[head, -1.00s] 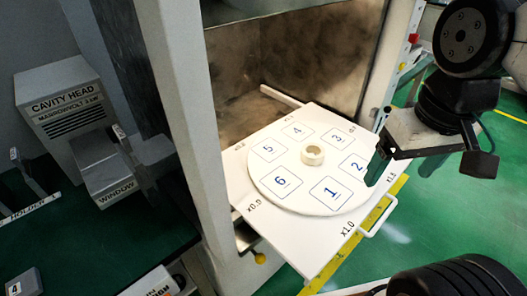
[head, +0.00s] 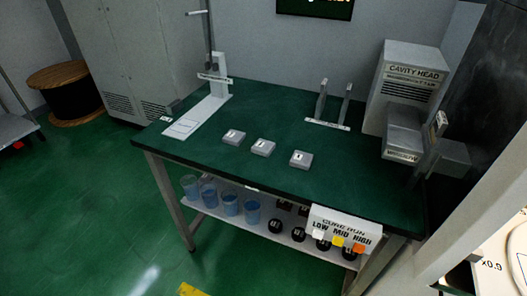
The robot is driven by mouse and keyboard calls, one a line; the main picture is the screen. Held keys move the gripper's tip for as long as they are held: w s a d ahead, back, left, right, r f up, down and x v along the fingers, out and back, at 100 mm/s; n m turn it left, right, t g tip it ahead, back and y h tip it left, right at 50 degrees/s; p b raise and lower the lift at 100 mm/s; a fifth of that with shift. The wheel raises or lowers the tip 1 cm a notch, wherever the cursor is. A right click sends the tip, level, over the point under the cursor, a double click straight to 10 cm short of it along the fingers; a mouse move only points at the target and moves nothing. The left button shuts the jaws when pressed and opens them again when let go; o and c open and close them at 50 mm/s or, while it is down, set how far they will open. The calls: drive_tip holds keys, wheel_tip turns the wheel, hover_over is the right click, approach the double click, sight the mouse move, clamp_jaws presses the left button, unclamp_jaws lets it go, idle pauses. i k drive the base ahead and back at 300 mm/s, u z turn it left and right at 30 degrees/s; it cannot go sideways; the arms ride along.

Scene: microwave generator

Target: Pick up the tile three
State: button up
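Three small grey tiles lie in a slanting row on the green table in the head view: a left one (head: 233,137), a middle one (head: 262,148) and a right one (head: 301,159). Each has a white label with a small dark mark. The labels are too small to read surely, so I cannot tell which is tile three. The tiles lie flat and apart from each other. My gripper is not in view.
The green table (head: 270,110) has clear room around the tiles. A white stand (head: 215,85), a two-post holder (head: 327,124) and the cavity head (head: 410,75) stand behind. Blue beakers (head: 230,205) and dark knobs or weights (head: 275,227) sit on the lower shelf.

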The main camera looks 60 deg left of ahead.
sight(262, 147)
drive_tip(key=z, duration=1.05)
drive_tip(key=i, duration=0.35)
drive_tip(key=u, duration=3.3)
drive_tip(key=i, duration=0.5)
drive_tip(key=z, duration=0.15)
drive_tip(key=k, duration=0.5)
drive_tip(key=u, duration=0.65)
drive_tip(key=i, duration=0.95)
drive_tip(key=z, duration=0.6)
